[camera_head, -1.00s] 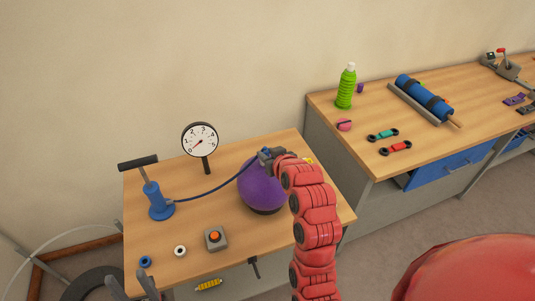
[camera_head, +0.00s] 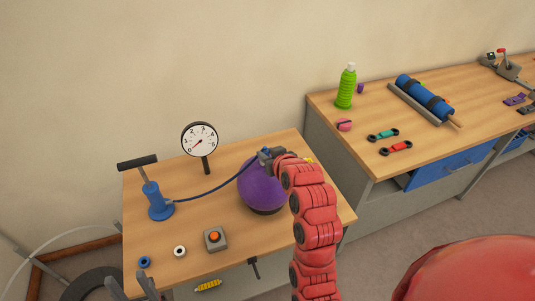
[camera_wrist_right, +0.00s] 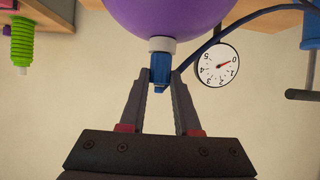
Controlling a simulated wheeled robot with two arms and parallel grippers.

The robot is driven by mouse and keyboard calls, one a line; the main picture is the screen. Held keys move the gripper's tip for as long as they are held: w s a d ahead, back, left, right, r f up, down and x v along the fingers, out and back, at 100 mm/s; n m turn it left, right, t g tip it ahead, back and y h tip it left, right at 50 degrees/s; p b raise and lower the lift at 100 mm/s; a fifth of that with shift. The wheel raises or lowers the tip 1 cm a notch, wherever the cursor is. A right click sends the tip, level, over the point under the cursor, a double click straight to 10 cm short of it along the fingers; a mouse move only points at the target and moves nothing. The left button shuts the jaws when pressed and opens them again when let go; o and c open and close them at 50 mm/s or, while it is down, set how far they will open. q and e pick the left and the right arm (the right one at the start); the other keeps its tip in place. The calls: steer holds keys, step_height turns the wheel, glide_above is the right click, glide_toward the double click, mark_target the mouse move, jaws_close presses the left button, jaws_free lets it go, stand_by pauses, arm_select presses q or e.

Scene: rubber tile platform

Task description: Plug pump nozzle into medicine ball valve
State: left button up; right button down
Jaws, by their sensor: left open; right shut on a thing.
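The purple medicine ball (camera_head: 262,188) rests on a dark ring base on the small table. In the right wrist view the ball (camera_wrist_right: 165,14) has a white valve collar (camera_wrist_right: 162,45). My right gripper (camera_head: 268,155) is at the ball's top. In the wrist view it (camera_wrist_right: 160,78) is shut on the blue nozzle (camera_wrist_right: 160,68), whose end meets the collar in line. I cannot tell how deep it sits. A blue hose (camera_head: 215,190) runs to the blue pump (camera_head: 155,201). My left gripper (camera_head: 133,286) is open and empty at the table's front left.
A gauge (camera_head: 200,140) stands behind the hose, its needle near 0. A grey box with an orange button (camera_head: 215,239) and two small rings (camera_head: 180,251) lie in front. A second bench (camera_head: 440,130) with a green bottle (camera_head: 346,88) stands right.

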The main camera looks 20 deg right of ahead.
steer(key=shift+f, duration=0.2)
steer(key=c, duration=0.5)
jaws_free()
steer(key=shift+c, duration=0.2)
steer(key=shift+r, duration=0.1)
steer(key=shift+p+v, duration=0.45)
steer(key=shift+v, duration=1.1)
steer(key=p+v, duration=0.3)
steer(key=p, duration=0.4)
